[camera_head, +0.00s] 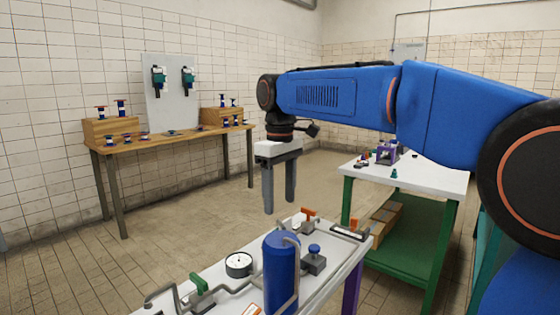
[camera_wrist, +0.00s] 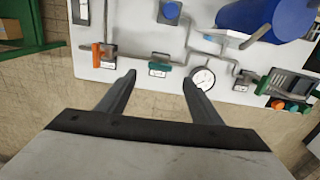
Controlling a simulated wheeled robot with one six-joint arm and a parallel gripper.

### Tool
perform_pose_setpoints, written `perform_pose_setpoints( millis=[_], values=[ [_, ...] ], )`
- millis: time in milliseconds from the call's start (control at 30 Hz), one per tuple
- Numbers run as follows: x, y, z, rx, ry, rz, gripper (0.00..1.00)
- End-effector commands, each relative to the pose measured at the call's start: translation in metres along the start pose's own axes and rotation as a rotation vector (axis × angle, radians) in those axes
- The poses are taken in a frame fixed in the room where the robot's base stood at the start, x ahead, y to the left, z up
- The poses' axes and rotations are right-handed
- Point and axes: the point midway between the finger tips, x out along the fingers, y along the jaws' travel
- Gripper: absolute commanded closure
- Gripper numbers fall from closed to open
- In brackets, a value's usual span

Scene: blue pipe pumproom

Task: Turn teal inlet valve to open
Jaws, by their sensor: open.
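The teal valve handle (camera_wrist: 160,70) shows in the wrist view on the white bench panel (camera_wrist: 127,42), at its near edge. Its bar lies crosswise in the picture, with a small white label beside it. In the head view I cannot make it out; the blue tank seems to hide it. My gripper (camera_wrist: 159,80) is open and empty, its fingertips to either side of the teal handle in the wrist view. In the head view my gripper (camera_head: 279,210) points down, above the bench and apart from it.
An orange handle (camera_wrist: 97,55) is left of the teal one; a round gauge (camera_wrist: 203,77) and a green handle (camera_wrist: 263,85) are right of it. The blue tank (camera_head: 281,270) stands tall on the bench. A green-framed table (camera_head: 430,172) is behind; open floor lies left.

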Motion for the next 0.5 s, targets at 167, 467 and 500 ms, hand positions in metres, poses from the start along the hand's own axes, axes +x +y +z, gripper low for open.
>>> perform_pose_setpoints(
  millis=[167,467,500],
  values=[
    [-0.036,0.0,-0.001,0.0,0.001,0.001,0.41],
    [-0.087,0.0,-0.001,0.0,0.001,0.001,0.41],
    [-0.091,0.0,-0.001,0.0,0.001,0.001,0.41]
  ],
)
